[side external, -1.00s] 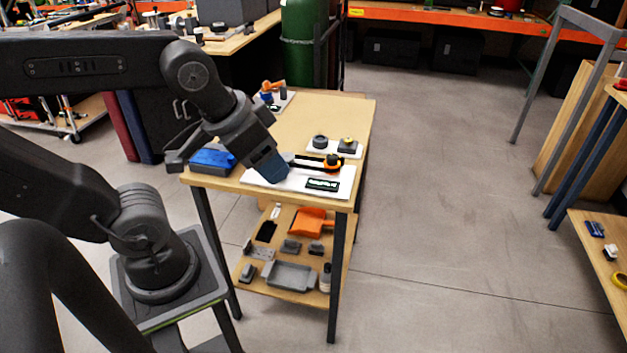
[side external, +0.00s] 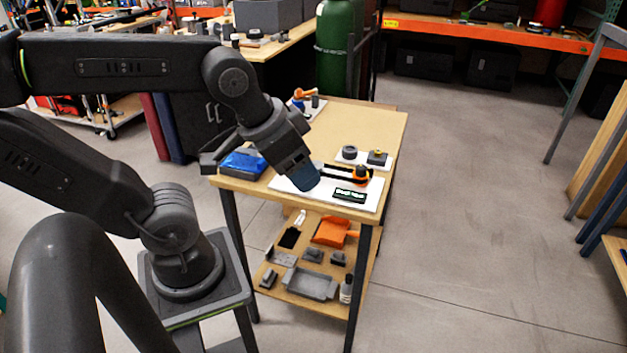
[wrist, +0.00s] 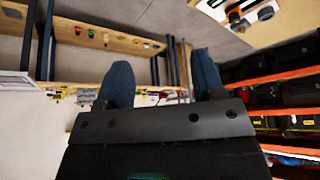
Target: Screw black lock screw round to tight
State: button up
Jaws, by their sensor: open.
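In the side external view, a white board (side external: 371,203) lies on the front of the wooden cart top. On it is an orange and black part (side external: 361,174) at the end of dark parallel bars (side external: 337,172). The black lock screw is too small to make out for certain. My gripper (side external: 304,184) has blue fingers and points down over the left part of the board, left of the orange part. In the wrist view my gripper (wrist: 160,80) shows its two fingers wide apart with nothing between them. Contact with the board cannot be told.
A blue box (side external: 243,163) sits left of the board. A small plate with two dark parts (side external: 350,153) lies behind it. An orange-topped item (side external: 300,98) stands at the back left. The lower shelf holds an orange tray (side external: 333,231) and grey parts. The back right top is clear.

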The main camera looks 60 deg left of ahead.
jog(key=shift+c, duration=0.3)
jog(key=w+a+f+n+g, duration=0.2)
jog(key=w+a+f+n, duration=0.15)
jog(key=a+n, duration=0.55)
jog(key=w+a+f+n+g, duration=0.25)
jog(key=w+a+n, duration=0.25)
jog(key=a+n, duration=0.45)
jog(key=w+a+f+n+g, duration=0.1)
jog(key=w+a+f+n, duration=0.5)
jog(key=n, duration=0.6)
jog(key=shift+m, duration=0.25)
jog(key=f, duration=0.8)
jog(key=s+f, duration=0.1)
jog(key=f, duration=0.2)
jog(key=shift+s+a+f, duration=0.1)
jog(key=shift+a+f, duration=0.25)
jog(key=shift+f, duration=0.05)
jog(key=c, duration=0.9)
jog(key=shift+c, duration=0.2)
